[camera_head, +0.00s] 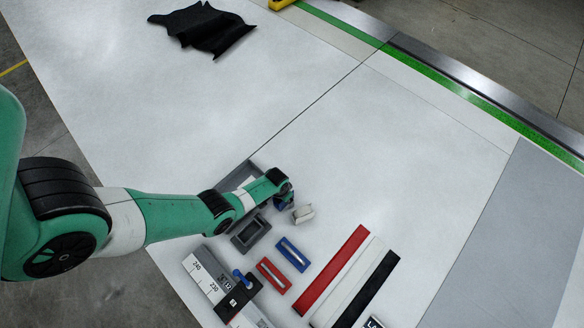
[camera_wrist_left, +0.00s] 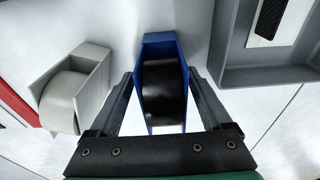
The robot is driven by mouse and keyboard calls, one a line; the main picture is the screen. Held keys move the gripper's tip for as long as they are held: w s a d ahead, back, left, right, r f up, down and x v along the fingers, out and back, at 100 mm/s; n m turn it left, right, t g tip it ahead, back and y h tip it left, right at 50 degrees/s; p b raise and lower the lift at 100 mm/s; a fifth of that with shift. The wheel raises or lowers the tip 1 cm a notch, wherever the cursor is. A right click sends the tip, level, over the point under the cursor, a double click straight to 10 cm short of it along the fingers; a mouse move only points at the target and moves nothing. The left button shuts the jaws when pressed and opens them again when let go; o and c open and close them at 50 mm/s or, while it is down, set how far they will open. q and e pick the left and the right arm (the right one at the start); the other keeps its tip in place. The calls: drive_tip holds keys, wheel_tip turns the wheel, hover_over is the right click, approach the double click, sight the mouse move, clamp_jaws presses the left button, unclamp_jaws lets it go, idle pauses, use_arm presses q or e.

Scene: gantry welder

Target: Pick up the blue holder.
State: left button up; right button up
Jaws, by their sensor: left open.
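The blue holder (camera_wrist_left: 145,108) is a narrow blue box with a black roll in it, in the middle of the left wrist view. My left gripper (camera_wrist_left: 160,82) is open, with one finger on each side of the holder; I cannot tell whether either finger touches it. In the head view my left gripper (camera_head: 286,198) reaches down at the end of the green arm, and the blue holder is mostly hidden there. My right gripper is not in view.
A white holder (camera_wrist_left: 93,98) with a light roll stands close to the left finger. A grey tray (camera_wrist_left: 240,75) is close on the right. In the head view, a blue frame (camera_head: 293,255), a red frame (camera_head: 273,276) and coloured strips (camera_head: 335,270) lie nearby. The far table is mostly clear.

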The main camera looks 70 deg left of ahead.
use_arm(q)
drive_tip(key=shift+a+f, duration=0.25)
drive_tip(key=shift+f, duration=0.3)
drive_tip(key=shift+r, duration=0.1)
clamp_jaws()
drive_tip(key=shift+r, duration=0.15)
